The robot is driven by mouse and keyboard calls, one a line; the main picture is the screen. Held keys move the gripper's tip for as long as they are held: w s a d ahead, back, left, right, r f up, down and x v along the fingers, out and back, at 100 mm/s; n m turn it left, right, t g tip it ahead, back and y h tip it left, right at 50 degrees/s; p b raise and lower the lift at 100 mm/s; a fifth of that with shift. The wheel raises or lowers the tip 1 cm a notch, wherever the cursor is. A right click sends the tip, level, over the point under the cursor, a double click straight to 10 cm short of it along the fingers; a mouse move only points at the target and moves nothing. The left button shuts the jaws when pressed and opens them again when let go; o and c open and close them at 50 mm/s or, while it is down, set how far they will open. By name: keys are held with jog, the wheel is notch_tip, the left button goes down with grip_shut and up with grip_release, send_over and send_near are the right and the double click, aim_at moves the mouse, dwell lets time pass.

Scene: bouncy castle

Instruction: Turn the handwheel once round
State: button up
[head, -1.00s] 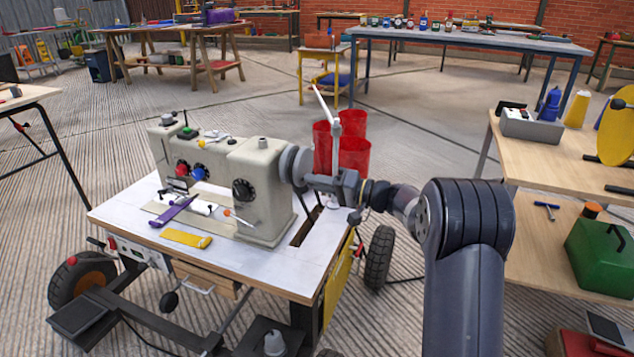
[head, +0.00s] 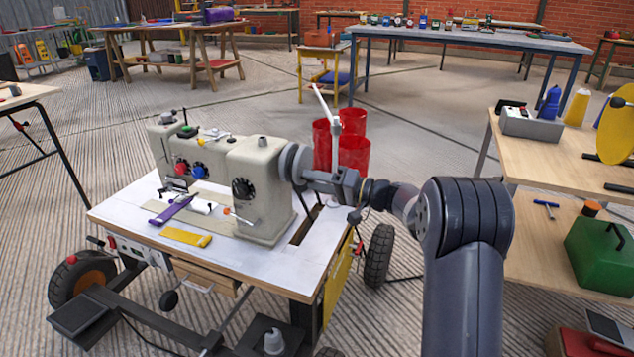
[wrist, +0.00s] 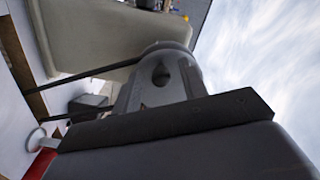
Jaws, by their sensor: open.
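The handwheel (head: 287,160) is a grey disc on the right end of the beige sewing machine (head: 262,185). It also shows in the wrist view as a grey rounded part (wrist: 165,62) with a dark round spot, and two dark belts run from it towards the table. My gripper (head: 308,179) is open and level, right at the outer face of the handwheel. In the wrist view its dark bar (wrist: 170,118) lies close in front of the wheel. I cannot tell whether the fingers touch the wheel, as the contact is hidden.
The machine stands on a white-topped wheeled table (head: 125,212) with a slot below the handwheel. A purple strip (head: 173,208) and a yellow strip (head: 187,237) lie at its front. Red bins (head: 354,155) stand behind my gripper. A wooden bench (head: 545,150) is to the right.

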jog(key=p+v, duration=0.3)
jog(key=v, duration=0.7)
jog(key=shift+s+d, duration=0.15)
jog(key=shift+d, duration=0.2)
jog(key=shift+a, duration=0.1)
